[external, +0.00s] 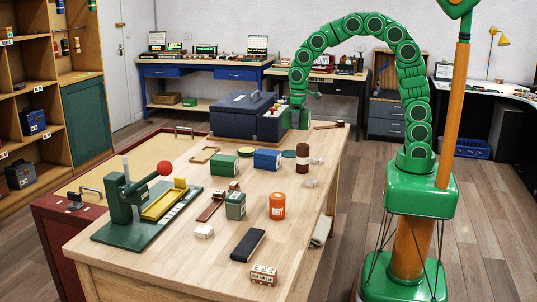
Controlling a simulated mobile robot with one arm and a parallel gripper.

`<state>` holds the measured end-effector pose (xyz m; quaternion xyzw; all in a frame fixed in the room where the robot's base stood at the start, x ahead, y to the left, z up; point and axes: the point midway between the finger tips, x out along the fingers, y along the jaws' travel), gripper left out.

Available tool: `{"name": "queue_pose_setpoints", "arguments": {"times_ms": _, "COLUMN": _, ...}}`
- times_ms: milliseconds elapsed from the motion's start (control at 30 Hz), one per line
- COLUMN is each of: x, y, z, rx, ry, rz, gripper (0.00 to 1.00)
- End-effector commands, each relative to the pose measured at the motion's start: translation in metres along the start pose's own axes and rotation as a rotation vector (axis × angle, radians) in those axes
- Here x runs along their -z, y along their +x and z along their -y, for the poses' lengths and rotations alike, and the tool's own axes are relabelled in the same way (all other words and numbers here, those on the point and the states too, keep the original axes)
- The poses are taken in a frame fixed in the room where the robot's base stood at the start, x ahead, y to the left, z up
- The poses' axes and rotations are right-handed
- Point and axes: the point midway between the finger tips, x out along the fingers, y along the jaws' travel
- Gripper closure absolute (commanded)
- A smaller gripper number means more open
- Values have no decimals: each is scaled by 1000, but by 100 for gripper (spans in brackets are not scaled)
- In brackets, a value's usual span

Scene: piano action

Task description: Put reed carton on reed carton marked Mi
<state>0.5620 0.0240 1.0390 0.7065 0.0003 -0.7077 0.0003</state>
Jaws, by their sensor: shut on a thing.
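My gripper (299,115) is at the far end of the table, low beside the right end of a dark blue case. The arm arches over and reaches down there. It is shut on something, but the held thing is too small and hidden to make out. Several small boxes could be reed cartons: a green box (224,164), a blue box (267,159), a grey-green box (235,206) and a small red-and-white box (264,275) at the near edge. Their markings are too small to read, so I cannot tell which is marked Mi.
The dark blue case (240,115) fills the table's far end. A green lever press (135,200) with a red knob stands at the left. An orange canister (277,206), a brown cylinder (302,167) and a black block (248,245) stand on the wooden table (180,262).

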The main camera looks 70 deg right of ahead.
Motion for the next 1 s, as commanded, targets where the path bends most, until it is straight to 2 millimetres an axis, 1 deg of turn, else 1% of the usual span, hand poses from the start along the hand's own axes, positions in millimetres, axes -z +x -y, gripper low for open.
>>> {"name": "queue_pose_setpoints", "arguments": {"times_ms": 100, "x": 14, "y": 6, "z": 1, "rx": 0, "ry": 0, "rz": -1, "gripper": 67}}
{"name": "queue_pose_setpoints", "arguments": {"times_ms": 700, "x": 81, "y": 37, "z": 4, "rx": 0, "ry": 0, "rz": 0, "gripper": 67}}
{"name": "queue_pose_setpoints", "arguments": {"times_ms": 1000, "x": 106, "y": 68, "z": 5, "rx": 0, "ry": 0, "rz": 0, "gripper": 67}}
